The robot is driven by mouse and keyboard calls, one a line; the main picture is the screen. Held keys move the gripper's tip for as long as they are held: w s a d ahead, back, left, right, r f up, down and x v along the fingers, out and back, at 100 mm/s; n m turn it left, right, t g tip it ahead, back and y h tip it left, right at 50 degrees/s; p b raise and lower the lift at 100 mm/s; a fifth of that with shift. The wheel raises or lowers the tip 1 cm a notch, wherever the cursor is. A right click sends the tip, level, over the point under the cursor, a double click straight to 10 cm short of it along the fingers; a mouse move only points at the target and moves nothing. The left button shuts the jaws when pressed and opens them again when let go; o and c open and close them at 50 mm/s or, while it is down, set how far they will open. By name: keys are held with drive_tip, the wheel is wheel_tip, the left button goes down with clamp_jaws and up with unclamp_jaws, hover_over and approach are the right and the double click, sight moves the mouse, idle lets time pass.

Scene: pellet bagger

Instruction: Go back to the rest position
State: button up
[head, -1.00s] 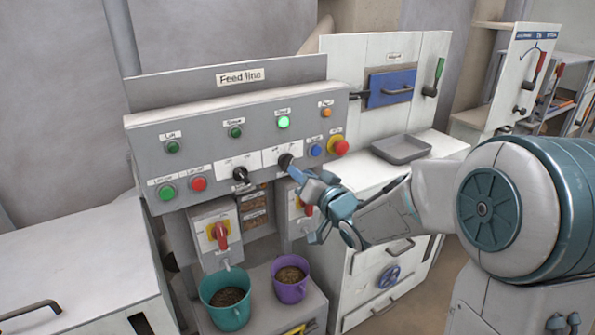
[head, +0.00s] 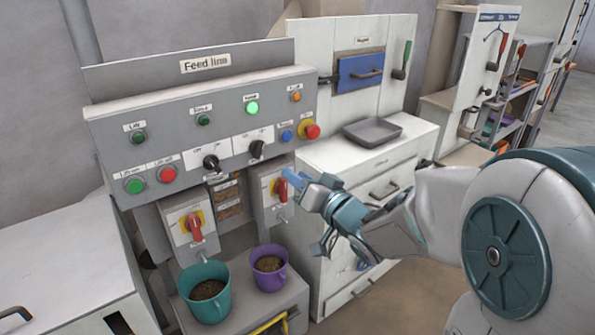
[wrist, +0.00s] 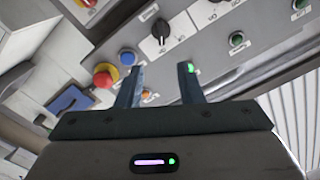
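My gripper (head: 303,187) is in front of the feed line panel (head: 190,140), below and right of the right black selector knob (head: 257,149), apart from it. In the wrist view its two fingers (wrist: 160,80) stand apart with nothing between them. The left black knob (head: 211,163) is beside the right one. A green lamp (head: 252,107) on the panel is lit. My arm reaches in from the right of the head view.
Below the panel are two red-handled switches, the left one (head: 195,226) in clear view. A teal bucket (head: 206,298) and a purple bucket (head: 269,272) hold brown pellets. A grey tray (head: 372,132) lies on the white cabinet. A red stop button (head: 312,131) sticks out nearby.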

drive_tip(key=s+d+f+m+g+h, duration=0.1)
drive_tip(key=s+d+f+g+h, duration=0.15)
drive_tip(key=d+h, duration=0.3)
drive_tip(key=s+d+f+m+g+h, duration=0.1)
drive_tip(key=s+d+f+g+h, duration=0.15)
drive_tip(key=d+h, duration=0.3)
drive_tip(key=s+f+g, duration=0.2)
drive_tip(key=s+g, duration=0.1)
drive_tip(key=s, duration=0.6)
drive_tip(key=s+d+f+n+g+y, duration=0.1)
drive_tip(key=s+g, duration=0.3)
drive_tip(key=s, duration=0.4)
drive_tip(key=shift+s+f, duration=0.4)
drive_tip(key=shift+f, duration=0.1)
